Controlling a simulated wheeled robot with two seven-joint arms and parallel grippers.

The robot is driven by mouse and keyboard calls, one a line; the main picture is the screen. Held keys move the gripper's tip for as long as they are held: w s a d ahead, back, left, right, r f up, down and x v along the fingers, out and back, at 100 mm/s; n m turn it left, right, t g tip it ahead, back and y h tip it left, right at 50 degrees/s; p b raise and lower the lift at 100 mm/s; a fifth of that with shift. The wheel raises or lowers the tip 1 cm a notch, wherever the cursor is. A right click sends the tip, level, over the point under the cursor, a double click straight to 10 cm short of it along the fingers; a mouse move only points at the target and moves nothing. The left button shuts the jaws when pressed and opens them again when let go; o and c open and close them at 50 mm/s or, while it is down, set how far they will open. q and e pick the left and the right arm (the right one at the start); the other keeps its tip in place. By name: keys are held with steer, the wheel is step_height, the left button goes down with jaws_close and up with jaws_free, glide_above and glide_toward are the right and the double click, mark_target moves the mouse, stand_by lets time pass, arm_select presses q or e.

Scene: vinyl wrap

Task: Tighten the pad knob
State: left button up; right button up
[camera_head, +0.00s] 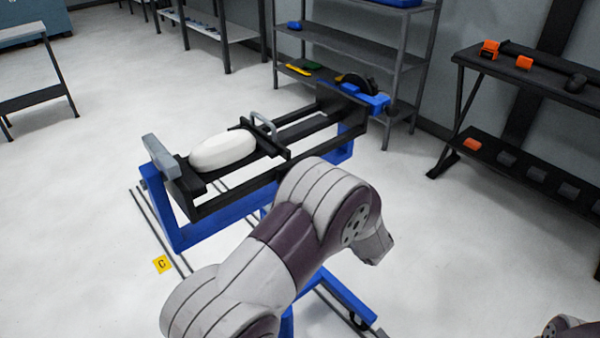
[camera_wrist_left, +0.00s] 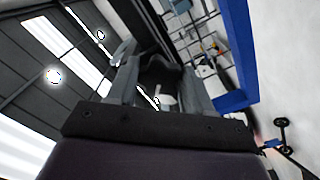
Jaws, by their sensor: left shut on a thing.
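The blue and black machine frame (camera_head: 215,228) stands mid-floor in the head view. A white rounded pad-like piece (camera_head: 222,152) lies at its left end, beside a black crossbar with a grey loop handle (camera_head: 263,123). In the left wrist view my left gripper (camera_wrist_left: 158,90) has its grey fingers on both sides of a dark rounded piece, apparently the pad knob (camera_wrist_left: 158,72), and is shut on it. In the head view my left arm hides this gripper and the knob. My right gripper is not in view.
A dark bench (camera_head: 540,69) with orange-ended tools stands at the right. A grey shelf (camera_head: 350,42) is behind the machine. A yellow floor marker (camera_head: 162,264) lies at the front left. The white floor on the left is open.

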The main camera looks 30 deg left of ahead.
arm_select(q)
steer(key=shift+s+m+p, duration=0.2)
steer(key=shift+m+p, duration=4.35)
steer(key=shift+m, duration=0.25)
steer(key=shift+f, duration=0.1)
steer(key=o, duration=1)
steer(key=v, duration=1.2)
steer(key=shift+s+d+b, duration=0.2)
steer(key=shift+d+b, duration=0.1)
steer(key=shift+b, duration=0.05)
